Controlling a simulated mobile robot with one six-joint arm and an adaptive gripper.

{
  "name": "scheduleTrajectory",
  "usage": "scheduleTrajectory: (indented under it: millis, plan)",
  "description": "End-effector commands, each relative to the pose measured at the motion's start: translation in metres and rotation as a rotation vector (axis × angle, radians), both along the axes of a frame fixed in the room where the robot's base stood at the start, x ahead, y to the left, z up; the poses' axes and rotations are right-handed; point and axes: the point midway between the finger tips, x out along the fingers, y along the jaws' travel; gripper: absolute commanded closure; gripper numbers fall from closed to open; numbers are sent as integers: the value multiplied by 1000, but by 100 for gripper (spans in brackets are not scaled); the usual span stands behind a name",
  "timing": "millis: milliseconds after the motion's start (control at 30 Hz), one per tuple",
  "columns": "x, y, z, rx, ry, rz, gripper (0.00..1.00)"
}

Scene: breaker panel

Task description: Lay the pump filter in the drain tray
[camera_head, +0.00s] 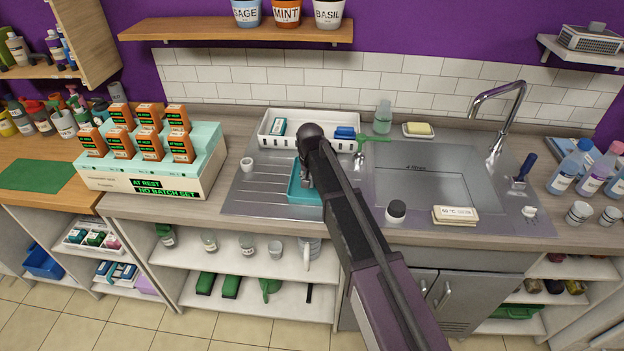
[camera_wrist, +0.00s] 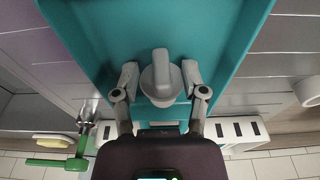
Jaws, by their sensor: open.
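The teal drain tray (camera_head: 306,198) lies on the ribbed left side of the steel sink unit, and its floor (camera_wrist: 90,35) fills much of the wrist view. A grey rounded part with a raised ridge, which looks like the pump filter (camera_wrist: 161,78), is at the tray in the wrist view. My gripper (camera_wrist: 161,80) is open, with one finger on each side of the filter and small gaps visible. In the head view my gripper (camera_head: 308,182) is over the tray, and my arm hides part of it and the filter.
A white tray (camera_head: 268,140) with small boxes stands behind the drain tray, beside a green-handled item (camera_head: 376,139). A white cup-like ring (camera_head: 246,164) is at the left. The sink basin (camera_head: 425,195) and faucet (camera_head: 497,110) are at the right.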

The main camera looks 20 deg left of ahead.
Motion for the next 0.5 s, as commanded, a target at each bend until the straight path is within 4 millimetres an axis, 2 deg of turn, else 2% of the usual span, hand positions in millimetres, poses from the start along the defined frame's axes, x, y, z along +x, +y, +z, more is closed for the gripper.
scheduleTrajectory:
  millis: [267, 500]
  plan:
    - [0, 0, 6, 0, 0, 0, 44]
    - [-3, 0, 22, 0, 0, 0, 44]
